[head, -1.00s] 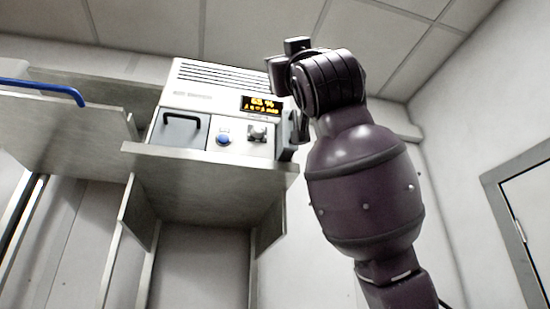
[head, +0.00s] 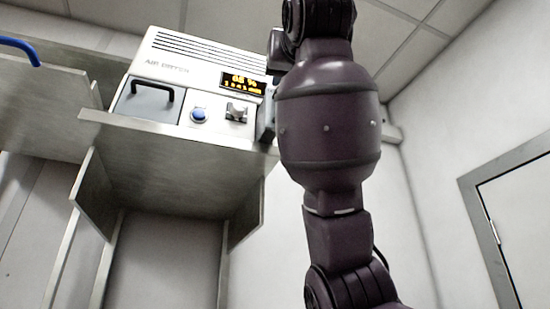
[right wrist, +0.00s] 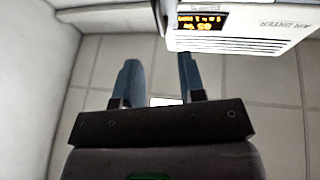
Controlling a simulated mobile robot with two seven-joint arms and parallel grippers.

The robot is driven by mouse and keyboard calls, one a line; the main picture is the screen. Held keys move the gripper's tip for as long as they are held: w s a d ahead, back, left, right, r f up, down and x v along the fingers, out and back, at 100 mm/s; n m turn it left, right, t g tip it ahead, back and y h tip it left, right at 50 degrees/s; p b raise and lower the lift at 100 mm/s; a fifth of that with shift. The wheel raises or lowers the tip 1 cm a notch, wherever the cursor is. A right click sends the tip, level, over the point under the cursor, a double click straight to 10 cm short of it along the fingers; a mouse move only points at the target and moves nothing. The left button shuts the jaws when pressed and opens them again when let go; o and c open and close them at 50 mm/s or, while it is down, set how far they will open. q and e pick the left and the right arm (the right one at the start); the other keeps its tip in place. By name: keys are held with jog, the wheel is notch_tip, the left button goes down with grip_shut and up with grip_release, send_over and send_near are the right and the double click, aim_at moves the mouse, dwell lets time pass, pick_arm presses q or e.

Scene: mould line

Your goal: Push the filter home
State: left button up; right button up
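The white air dryer (head: 195,75) stands on a metal shelf in the head view. Its front has a dark grey panel with a black handle (head: 165,95), a blue button (head: 198,115), a metal knob (head: 237,112) and a lit amber display (head: 243,84). A grey part (head: 266,122) shows at its right side, partly behind my arm. I cannot tell which part is the filter. My right gripper (right wrist: 157,75) is open and empty in the right wrist view, apart from the dryer (right wrist: 245,28). My left gripper is not in view.
The metal shelf (head: 180,160) has its front edge just below the dryer's face. Another metal unit with a blue handle (head: 22,48) stands at the left. A door (head: 520,220) is in the right wall. Free room lies right of the dryer.

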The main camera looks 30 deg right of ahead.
aim_at(263, 127)
jog(key=p+x, duration=0.3)
jog(key=x, duration=0.7)
jog(key=shift+w, duration=0.1)
jog(key=shift+w+d, duration=0.15)
jog(key=shift+w, duration=0.15)
grip_shut()
